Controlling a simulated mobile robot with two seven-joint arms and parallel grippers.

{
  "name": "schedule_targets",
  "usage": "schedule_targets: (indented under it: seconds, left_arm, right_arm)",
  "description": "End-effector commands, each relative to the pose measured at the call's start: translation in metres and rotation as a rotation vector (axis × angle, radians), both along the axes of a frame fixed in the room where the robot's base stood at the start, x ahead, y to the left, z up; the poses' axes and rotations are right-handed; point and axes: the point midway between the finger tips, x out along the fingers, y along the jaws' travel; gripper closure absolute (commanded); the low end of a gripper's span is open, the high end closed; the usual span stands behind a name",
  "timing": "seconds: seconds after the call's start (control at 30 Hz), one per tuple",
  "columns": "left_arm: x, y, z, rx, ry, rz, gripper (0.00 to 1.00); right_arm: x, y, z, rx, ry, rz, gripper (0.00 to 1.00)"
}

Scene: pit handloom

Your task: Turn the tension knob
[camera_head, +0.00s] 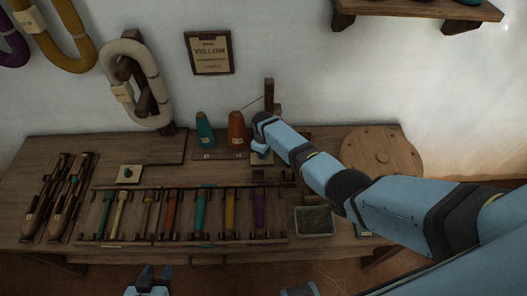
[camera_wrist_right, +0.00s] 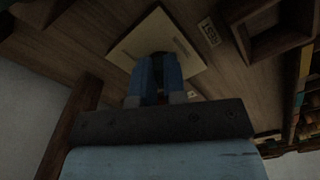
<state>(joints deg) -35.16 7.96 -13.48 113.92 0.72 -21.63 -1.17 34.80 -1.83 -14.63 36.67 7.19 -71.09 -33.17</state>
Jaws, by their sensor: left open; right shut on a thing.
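My right arm reaches across the bench to its back middle, and my right gripper (camera_head: 261,156) is low beside the orange cone. In the right wrist view, my right gripper (camera_wrist_right: 159,75) is shut in front of a pale plate (camera_wrist_right: 135,38). The tension knob is mostly hidden between its fingers; only a dark patch shows there. The knob's angle cannot be told. My left gripper (camera_head: 149,282) is open and empty at the bottom edge of the head view, in front of the bench.
A rack (camera_head: 172,243) of several coloured bobbins fills the bench's front middle. Shuttles (camera_head: 45,198) lie at left, near a pale square with a dark round piece (camera_head: 128,173). Teal (camera_head: 205,130) and orange (camera_head: 237,130) cones stand behind. A tray (camera_head: 314,221) and round board (camera_head: 382,152) are right.

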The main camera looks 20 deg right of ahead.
Motion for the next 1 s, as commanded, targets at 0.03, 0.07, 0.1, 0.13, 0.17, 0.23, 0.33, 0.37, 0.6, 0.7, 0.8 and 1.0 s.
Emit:
schedule_targets:
  seconds: [0.03,0.07,0.1,0.13,0.17,0.23,0.33,0.37,0.6,0.7,0.8,1.0]
  left_arm:
    - [0.000,0.000,0.001,0.000,-0.001,0.000,0.57]
    - [0.000,0.000,0.001,0.001,-0.001,-0.001,0.57]
    - [0.000,0.000,0.001,-0.001,-0.002,0.000,0.57]
    - [0.000,0.000,0.002,-0.001,-0.003,0.000,0.57]
    - [0.000,0.000,0.002,0.000,-0.004,0.000,0.57]
    - [0.001,0.000,0.003,-0.001,-0.005,0.000,0.57]
    - [0.001,0.000,0.004,-0.001,-0.007,0.000,0.57]
    - [0.001,0.000,0.004,-0.002,-0.008,0.000,0.57]
    - [0.001,0.000,0.005,-0.002,-0.008,0.000,0.57]
    - [0.001,0.000,0.004,-0.002,-0.008,0.000,0.57]
    - [0.001,0.000,0.004,-0.002,-0.006,0.000,0.57]
    - [0.000,0.000,0.006,-0.001,-0.002,0.000,0.57]
  right_arm:
    - [0.001,0.000,0.001,0.000,-0.003,0.006,1.00]
    - [0.001,0.000,0.001,0.000,-0.003,0.009,1.00]
    - [0.001,0.000,0.001,0.000,-0.003,0.012,1.00]
    - [0.001,0.000,0.001,0.000,-0.003,0.014,1.00]
    - [0.001,0.000,0.001,0.000,-0.003,0.015,1.00]
    - [0.001,0.000,0.001,0.000,-0.003,0.017,1.00]
    - [0.001,0.000,0.001,0.001,-0.004,0.017,1.00]
    - [0.001,0.000,0.001,0.001,-0.004,0.017,1.00]
    - [0.001,0.000,0.001,0.001,-0.002,0.017,0.63]
    - [0.001,0.000,0.001,0.001,-0.002,0.016,0.63]
    - [0.001,0.000,0.000,0.000,-0.001,0.016,0.63]
    - [0.001,0.000,0.011,0.001,-0.002,0.016,0.63]
